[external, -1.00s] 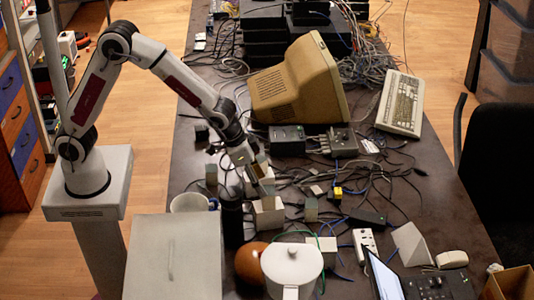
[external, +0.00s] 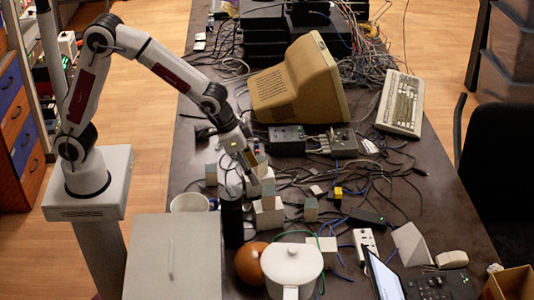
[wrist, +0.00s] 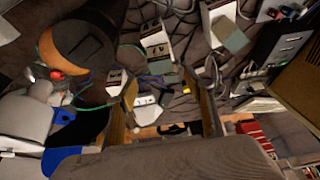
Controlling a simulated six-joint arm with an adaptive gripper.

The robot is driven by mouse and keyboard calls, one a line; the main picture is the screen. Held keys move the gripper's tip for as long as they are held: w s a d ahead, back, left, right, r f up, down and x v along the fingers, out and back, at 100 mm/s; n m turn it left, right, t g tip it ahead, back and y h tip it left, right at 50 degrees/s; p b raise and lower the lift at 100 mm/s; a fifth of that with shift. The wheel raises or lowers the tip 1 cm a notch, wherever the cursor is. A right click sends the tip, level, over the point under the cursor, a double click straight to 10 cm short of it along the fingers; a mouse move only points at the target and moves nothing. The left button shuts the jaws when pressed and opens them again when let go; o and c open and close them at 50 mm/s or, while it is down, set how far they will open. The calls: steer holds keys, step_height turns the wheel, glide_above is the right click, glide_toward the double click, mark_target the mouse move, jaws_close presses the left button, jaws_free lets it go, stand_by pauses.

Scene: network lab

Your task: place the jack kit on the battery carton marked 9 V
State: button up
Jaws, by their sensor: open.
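My gripper (external: 260,184) is open and empty, pointing down just above a white carton (external: 268,215). In the wrist view its two fingers (wrist: 162,112) stand apart with the cluttered table between and beyond them. That carton appears as a labelled white box (wrist: 157,36) with large, partly blurred print ending in V; I cannot read the digit surely. A small grey block (external: 312,208) stands to its right. Another white carton (external: 328,248) is nearer the front, and a grey-topped carton (external: 211,174) is at the left. I cannot tell which of these is the jack kit.
A dark cylinder (external: 231,218), white mug (external: 189,203), brown ball (external: 249,263) and white lidded pot (external: 291,268) crowd the front left. Tangled cables, a power strip (external: 365,246) and a beige monitor (external: 300,83) surround the cartons. The table's right edge is clearer.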

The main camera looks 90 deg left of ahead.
steer(key=shift+r, duration=0.1)
steer(key=s+a+r, duration=0.3)
steer(key=s+r, duration=0.1)
steer(key=s, duration=0.4)
steer(key=s+a+r+t, duration=0.1)
steer(key=s+a+r, duration=0.1)
steer(key=s+r, duration=0.4)
steer(key=s+a+r, duration=0.3)
steer(key=s, duration=0.6)
steer(key=s+a, duration=0.1)
steer(key=s, duration=0.8)
steer(key=shift+f, duration=0.25)
